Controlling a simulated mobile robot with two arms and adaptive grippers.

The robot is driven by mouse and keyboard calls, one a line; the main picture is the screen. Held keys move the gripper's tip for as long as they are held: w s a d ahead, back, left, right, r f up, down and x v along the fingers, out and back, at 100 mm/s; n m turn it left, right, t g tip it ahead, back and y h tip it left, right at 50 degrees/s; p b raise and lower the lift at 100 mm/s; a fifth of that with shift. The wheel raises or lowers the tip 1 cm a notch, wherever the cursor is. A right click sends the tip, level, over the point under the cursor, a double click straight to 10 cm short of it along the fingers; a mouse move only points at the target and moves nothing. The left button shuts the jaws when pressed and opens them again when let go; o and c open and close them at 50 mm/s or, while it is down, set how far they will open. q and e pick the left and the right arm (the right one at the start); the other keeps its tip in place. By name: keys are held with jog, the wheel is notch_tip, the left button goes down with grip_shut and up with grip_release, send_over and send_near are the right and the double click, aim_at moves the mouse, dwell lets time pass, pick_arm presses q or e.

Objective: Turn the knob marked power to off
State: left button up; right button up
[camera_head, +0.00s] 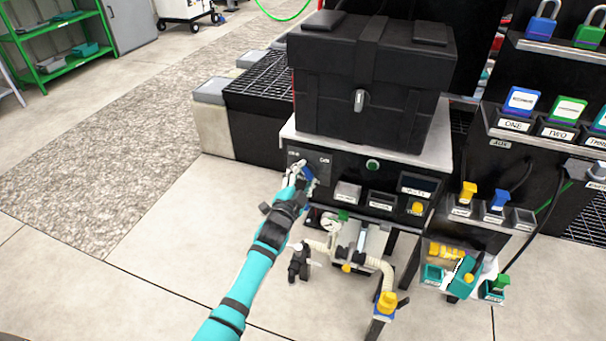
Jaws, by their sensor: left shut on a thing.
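My left gripper (299,174) is at the left part of the black control panel (335,178), below the big black box. It is shut on a knob there, which its fingers mostly hide. A small blue part (309,175) shows beside the fingers. Small white lettering on the panel around the knob is too small to read, so I cannot tell which way the knob points. My right gripper is not in view.
A black lidded box (370,85) stands on the panel unit. A green button (373,165) and a yellow knob (417,208) are to the right. A gauge (330,223) and pipes hang below. Racks with coloured plugs and padlocks stand at right. The floor at left is clear.

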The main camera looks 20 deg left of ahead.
pick_arm(q)
jog(key=shift+f+n, duration=0.15)
jog(key=shift+n, duration=0.35)
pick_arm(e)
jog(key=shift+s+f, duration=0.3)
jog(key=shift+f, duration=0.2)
pick_arm(q)
jog(key=o, duration=1.2)
jog(key=s, duration=1.2)
jog(key=shift+a, duration=0.2)
